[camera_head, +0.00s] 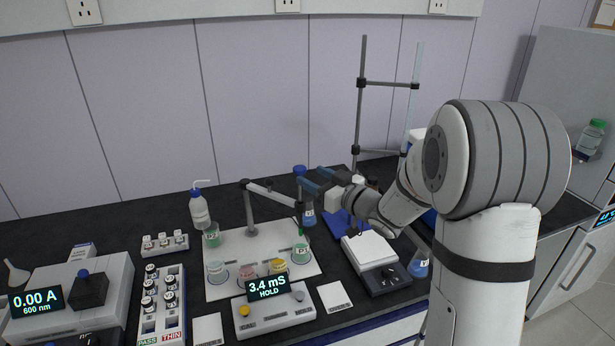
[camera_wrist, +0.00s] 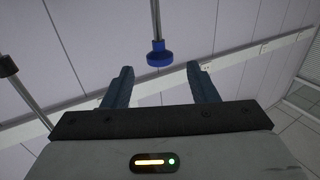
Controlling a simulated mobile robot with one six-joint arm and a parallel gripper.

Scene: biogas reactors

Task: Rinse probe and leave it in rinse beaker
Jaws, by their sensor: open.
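A thin upright probe (camera_head: 300,220), greenish low down, hangs at the end of the jointed holder arm (camera_head: 270,192) above the right side of the white board. A blue cap (camera_head: 299,171) stands above the holder's end. My gripper (camera_head: 309,176) is open beside that cap, with nothing between its fingers. In the wrist view a blue cap on a thin rod (camera_wrist: 160,53) shows between and beyond my open fingers (camera_wrist: 160,78). Small beakers stand on the board: clear (camera_head: 216,271), pink (camera_head: 247,273), yellow (camera_head: 278,270) and green-labelled (camera_head: 301,254). I cannot tell which is the rinse beaker.
A meter reading 3.4 mS HOLD (camera_head: 270,305) sits in front of the beakers. A wash bottle (camera_head: 200,210) and a greenish beaker (camera_head: 211,236) stand left. A tall stand (camera_head: 359,100) rises behind my arm; a balance (camera_head: 372,260) lies to the right.

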